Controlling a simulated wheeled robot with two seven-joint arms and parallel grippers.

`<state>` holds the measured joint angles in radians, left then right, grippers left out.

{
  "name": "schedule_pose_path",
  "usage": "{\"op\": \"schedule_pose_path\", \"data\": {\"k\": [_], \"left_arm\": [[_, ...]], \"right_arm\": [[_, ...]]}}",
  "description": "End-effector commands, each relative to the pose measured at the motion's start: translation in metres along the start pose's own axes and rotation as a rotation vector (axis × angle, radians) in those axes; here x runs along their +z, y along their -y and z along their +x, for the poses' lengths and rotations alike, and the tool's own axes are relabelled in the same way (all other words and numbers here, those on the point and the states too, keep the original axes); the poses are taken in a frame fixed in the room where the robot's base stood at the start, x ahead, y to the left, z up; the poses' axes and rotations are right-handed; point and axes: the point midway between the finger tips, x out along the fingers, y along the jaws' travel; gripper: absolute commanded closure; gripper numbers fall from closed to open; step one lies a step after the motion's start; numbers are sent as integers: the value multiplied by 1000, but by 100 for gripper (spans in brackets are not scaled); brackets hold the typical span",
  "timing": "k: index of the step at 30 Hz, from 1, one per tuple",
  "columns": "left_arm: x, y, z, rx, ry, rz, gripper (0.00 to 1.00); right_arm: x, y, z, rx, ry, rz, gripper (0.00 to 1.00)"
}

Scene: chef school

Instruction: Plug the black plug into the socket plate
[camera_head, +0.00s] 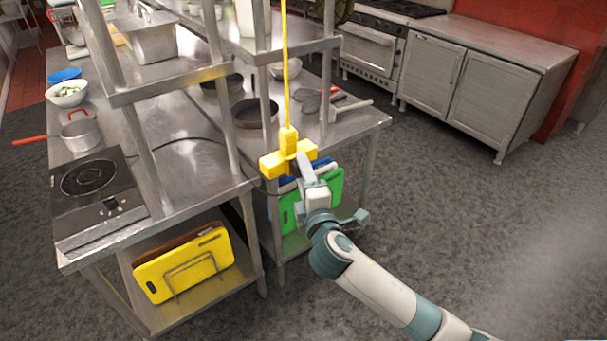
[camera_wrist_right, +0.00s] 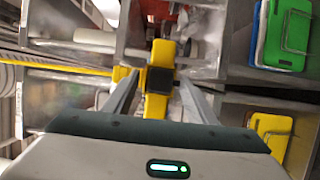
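The yellow socket plate (camera_head: 287,157) is a cross-shaped block hanging on a yellow cable beside the steel table. It also shows in the right wrist view (camera_wrist_right: 156,105). The black plug (camera_wrist_right: 160,80) appears as a dark block against the yellow socket block, between my right gripper's fingers; I cannot tell if it is fully seated. My right gripper (camera_head: 303,163) is at the socket block. In the wrist view its fingers (camera_wrist_right: 159,82) stand apart on either side of the plug, with a gap visible at each side. My left gripper is not in view.
A black cord (camera_head: 180,140) runs from the induction hob (camera_head: 97,190) across the table toward the socket block. Steel shelf posts (camera_head: 268,100) stand close to the left. The floor to the right is clear.

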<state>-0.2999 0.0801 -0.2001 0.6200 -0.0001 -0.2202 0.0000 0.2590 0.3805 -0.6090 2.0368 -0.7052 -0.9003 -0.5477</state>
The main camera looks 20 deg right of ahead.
Motion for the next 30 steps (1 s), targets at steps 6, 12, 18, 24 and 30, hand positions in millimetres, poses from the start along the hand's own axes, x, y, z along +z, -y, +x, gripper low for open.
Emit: {"op": "schedule_pose_path", "data": {"k": [6, 12, 18, 24, 30], "left_arm": [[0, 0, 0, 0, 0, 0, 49], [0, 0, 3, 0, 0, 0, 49], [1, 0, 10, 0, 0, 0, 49], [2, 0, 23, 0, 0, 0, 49], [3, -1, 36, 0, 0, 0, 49]], "right_arm": [[0, 0, 0, -1, 0, 0, 49], [0, 2, -5, -1, 0, 1, 49], [0, 3, -25, -1, -1, 1, 49], [0, 4, -61, -1, -1, 3, 49], [0, 4, -102, -1, -2, 3, 49]]}}
